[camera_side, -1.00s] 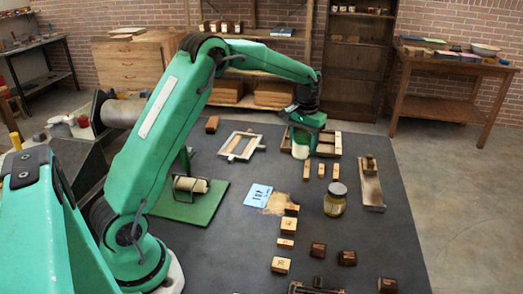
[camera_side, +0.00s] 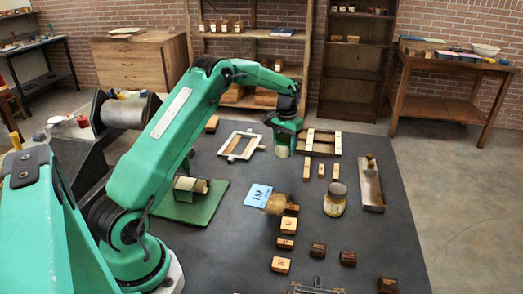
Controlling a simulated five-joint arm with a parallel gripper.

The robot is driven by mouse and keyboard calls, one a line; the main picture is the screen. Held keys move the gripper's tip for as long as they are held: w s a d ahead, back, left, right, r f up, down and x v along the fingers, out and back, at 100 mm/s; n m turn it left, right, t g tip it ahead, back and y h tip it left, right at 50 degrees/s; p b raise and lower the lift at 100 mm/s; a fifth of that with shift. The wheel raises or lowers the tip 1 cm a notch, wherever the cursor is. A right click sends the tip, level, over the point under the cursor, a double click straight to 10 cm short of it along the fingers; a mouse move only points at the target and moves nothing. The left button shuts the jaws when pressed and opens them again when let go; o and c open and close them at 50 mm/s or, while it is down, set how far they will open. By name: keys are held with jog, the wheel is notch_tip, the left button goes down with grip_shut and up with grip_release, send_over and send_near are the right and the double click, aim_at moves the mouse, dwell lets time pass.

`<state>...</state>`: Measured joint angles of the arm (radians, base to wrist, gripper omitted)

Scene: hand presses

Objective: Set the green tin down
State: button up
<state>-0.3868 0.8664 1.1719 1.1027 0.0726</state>
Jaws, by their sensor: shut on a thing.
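My gripper (camera_side: 284,136) points down over the dark table, between a pale frame and a wooden tray. It is shut on a pale greenish cylinder, which I take to be the green tin (camera_side: 283,151). The jaws cover the tin's upper part; only its lower part shows, and it looks upright. I cannot tell whether its base touches the table or hangs just above it.
The pale frame (camera_side: 225,147) lies to the left, the wooden tray with bars (camera_side: 334,143) to the right. Bare table lies just in front of the tin.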

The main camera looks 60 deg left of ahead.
aim_at(285, 138)
jog(key=shift+f, duration=2)
jog(key=shift+f, duration=0.15)
jog(key=o, duration=1.1)
notch_tip(285, 138, up, 11)
jog(key=shift+r, duration=0.65)
